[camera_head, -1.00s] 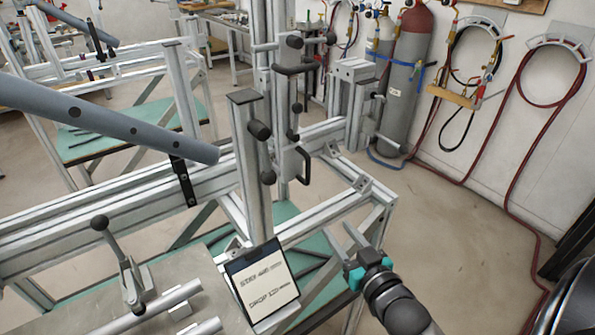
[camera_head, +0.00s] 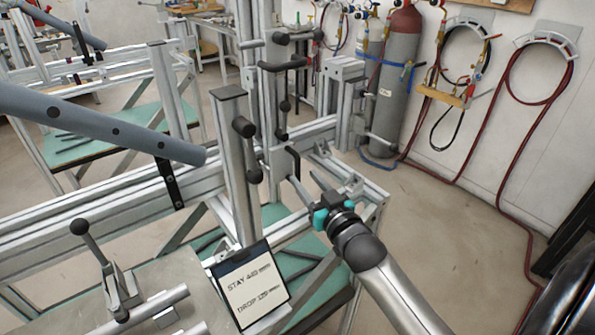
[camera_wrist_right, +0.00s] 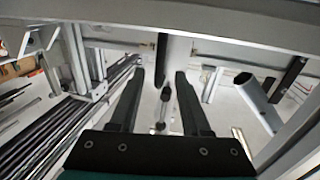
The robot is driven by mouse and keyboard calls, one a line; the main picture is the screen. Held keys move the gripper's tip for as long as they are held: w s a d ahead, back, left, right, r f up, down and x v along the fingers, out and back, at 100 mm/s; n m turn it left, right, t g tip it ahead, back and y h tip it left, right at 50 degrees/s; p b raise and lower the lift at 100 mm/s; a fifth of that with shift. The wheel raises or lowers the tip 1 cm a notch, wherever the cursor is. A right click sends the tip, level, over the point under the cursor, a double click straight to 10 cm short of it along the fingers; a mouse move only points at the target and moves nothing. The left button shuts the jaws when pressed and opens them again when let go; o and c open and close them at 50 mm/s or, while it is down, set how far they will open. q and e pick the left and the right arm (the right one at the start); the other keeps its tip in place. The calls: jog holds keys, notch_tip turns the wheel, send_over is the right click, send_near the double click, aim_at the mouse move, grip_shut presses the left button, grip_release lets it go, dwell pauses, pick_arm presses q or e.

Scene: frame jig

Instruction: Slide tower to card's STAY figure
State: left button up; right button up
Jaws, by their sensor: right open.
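An upright aluminium tower (camera_head: 236,170) with a black cap and black knobs stands on the jig's long rail (camera_head: 100,222). A black clamp handle (camera_head: 292,163) shows just right of it. The card (camera_head: 250,288) leans in front of the tower's foot; it has a STAY line above a DROP line, with figures too small to read surely. My right gripper (camera_head: 307,184) is open and empty, right of the tower and apart from it. In the right wrist view a pale upright (camera_wrist_right: 177,60) and a black knob (camera_wrist_right: 166,93) show beyond the open fingers. My left gripper is out of view.
A grey-blue tube (camera_head: 100,123) ends close to the tower's left side. A lever clamp (camera_head: 108,270) stands on the plate at front left. Another upright (camera_head: 263,90) rises behind. Gas cylinders (camera_head: 388,85) stand at the wall.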

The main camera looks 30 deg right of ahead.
aim_at(299, 171)
jog(key=shift+w+d+b, duration=0.15)
jog(key=shift+w+b, duration=0.05)
jog(key=shift+w, duration=1.1)
jog(key=shift+w+d+b, duration=0.15)
jog(key=shift+w+b, duration=0.05)
jog(key=shift+w, duration=1.1)
jog(key=shift+c, duration=0.3)
grip_shut()
